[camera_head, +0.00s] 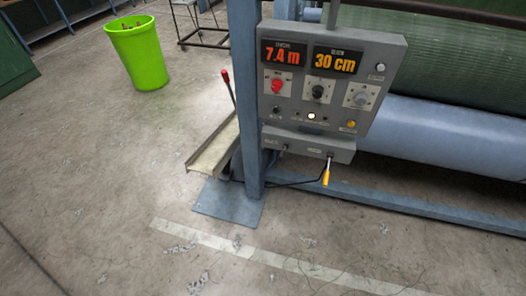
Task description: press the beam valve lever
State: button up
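A grey control panel (331,88) is fixed to a blue upright post (243,105). Below it is a smaller grey box (308,146) with small labels too blurred to read. A short lever with a yellow handle (326,174) hangs down and slightly tilted from this box's right part. Left of the post, a thin lever with a red tip (225,77) stands up, leaning slightly, by a metal channel (213,147). No readable label shows which is the beam valve lever. My gripper is not in view.
The panel shows 7.4 m and 30 cm, with a red knob (277,86) and other controls. Rollers and a blue frame rail (430,208) lie behind. A green bin (137,52) stands upper left. A pale floor stripe (270,259) crosses clear floor in front.

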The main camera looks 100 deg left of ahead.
aim_at(281, 158)
jog(key=u, duration=3.1)
jog(key=k, duration=0.6)
jog(key=u, duration=0.45)
jog(key=i, duration=1.7)
jog(key=z, duration=0.5)
